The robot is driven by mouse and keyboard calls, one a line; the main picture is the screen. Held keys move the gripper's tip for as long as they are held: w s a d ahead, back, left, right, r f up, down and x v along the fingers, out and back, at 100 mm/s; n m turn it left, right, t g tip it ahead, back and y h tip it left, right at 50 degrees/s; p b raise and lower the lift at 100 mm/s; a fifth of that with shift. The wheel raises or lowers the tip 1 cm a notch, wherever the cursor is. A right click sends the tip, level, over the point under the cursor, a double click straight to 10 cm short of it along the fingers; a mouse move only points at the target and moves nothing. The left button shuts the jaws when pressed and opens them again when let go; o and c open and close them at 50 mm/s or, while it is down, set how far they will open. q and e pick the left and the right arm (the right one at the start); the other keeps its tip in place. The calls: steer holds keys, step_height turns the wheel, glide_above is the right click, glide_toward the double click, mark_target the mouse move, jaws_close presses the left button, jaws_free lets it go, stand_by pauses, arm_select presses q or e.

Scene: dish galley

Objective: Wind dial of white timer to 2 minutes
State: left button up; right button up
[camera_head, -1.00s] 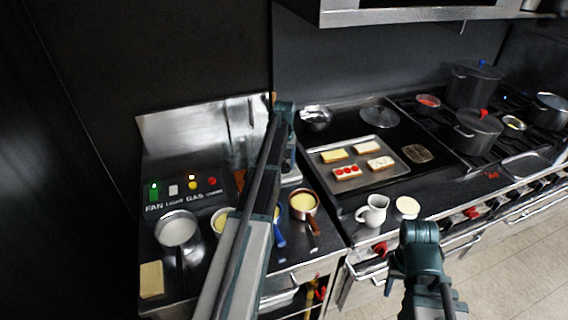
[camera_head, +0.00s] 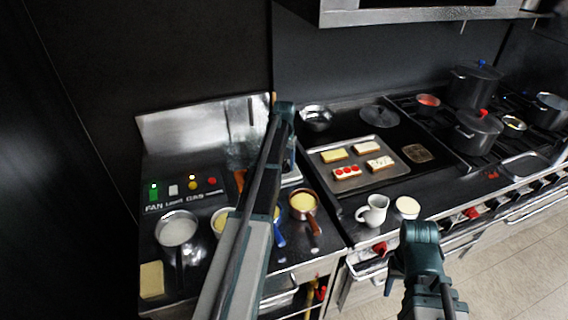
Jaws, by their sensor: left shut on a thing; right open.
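My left arm reaches up across the middle and bends at its top. The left gripper (camera_head: 289,163) points down on the far side, partly hidden behind my arm. It is shut at a small pale thing (camera_head: 292,178) on the counter, which looks like the white timer. The dial and its marks are hidden or too small to read. My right gripper (camera_head: 393,284) is open and empty, low in front of the counter's front edge, well apart from the timer.
Pots, including a white-filled saucepan (camera_head: 177,229) and a copper-coloured pan (camera_head: 303,203), stand near my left arm. A switch panel (camera_head: 183,190) is at the left. A tray (camera_head: 392,178) of bread slices, a white jug (camera_head: 373,210) and a dark pot (camera_head: 478,132) are to the right.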

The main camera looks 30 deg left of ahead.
mark_target(284, 162)
arm_select(q)
steer(key=o, duration=1.4)
steer(key=shift+c, duration=0.2)
steer(key=shift+r, duration=0.1)
step_height(284, 162, up, 14)
steer(key=p, duration=1.3)
steer(key=shift+f+p, duration=0.2)
steer(key=shift+p, duration=0.2)
